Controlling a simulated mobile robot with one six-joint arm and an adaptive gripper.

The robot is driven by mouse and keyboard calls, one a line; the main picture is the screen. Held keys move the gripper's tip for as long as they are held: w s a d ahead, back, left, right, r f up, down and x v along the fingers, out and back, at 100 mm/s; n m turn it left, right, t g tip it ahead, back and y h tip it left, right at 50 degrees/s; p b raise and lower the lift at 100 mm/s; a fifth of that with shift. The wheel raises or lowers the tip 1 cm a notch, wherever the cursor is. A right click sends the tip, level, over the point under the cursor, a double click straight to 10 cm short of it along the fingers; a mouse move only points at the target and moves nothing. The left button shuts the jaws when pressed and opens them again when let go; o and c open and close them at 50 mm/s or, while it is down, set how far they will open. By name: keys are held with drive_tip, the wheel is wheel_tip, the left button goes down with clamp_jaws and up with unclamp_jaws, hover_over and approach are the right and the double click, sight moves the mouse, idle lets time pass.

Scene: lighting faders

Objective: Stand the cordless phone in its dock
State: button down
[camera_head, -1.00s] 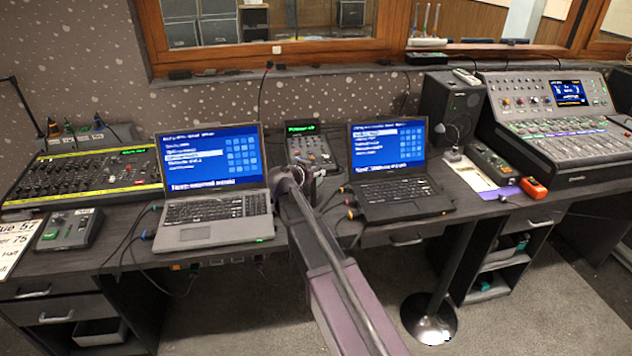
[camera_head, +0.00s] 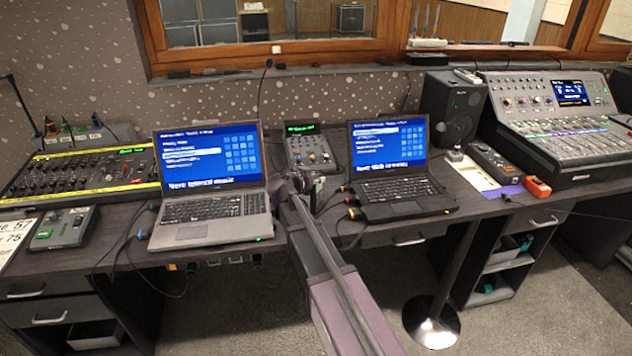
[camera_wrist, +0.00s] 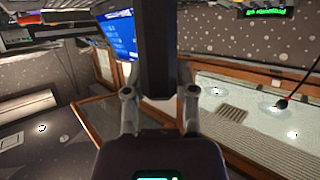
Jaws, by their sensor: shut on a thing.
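My gripper (camera_head: 300,183) is above the desk's front edge, between the two laptops in the head view. In the wrist view my gripper (camera_wrist: 159,92) has a finger on each side of a long dark object, shut on it. This object, which I take to be the cordless phone (camera_wrist: 158,45), extends from between the fingers to the top of the picture. In the head view the arm and wrist mostly hide it. I cannot make out the dock with certainty. A small pale item (camera_head: 467,76) lies on top of the black speaker (camera_head: 453,105).
A left laptop (camera_head: 205,207) and a right laptop (camera_head: 400,190) stand open on the desk. A small mixer (camera_head: 310,152) is behind, between them. Mixing desks stand at far left (camera_head: 90,175) and right (camera_head: 560,125). Cables hang near the front edge. A window ledge runs behind.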

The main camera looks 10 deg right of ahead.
drive_tip(key=shift+f, duration=0.15)
drive_tip(key=shift+c, duration=2.2)
unclamp_jaws()
drive_tip(key=shift+r, duration=0.3)
drive_tip(key=p+v, duration=0.4)
drive_tip(key=v, duration=0.8)
drive_tip(key=shift+p, duration=0.3)
drive_tip(key=shift+f, duration=0.15)
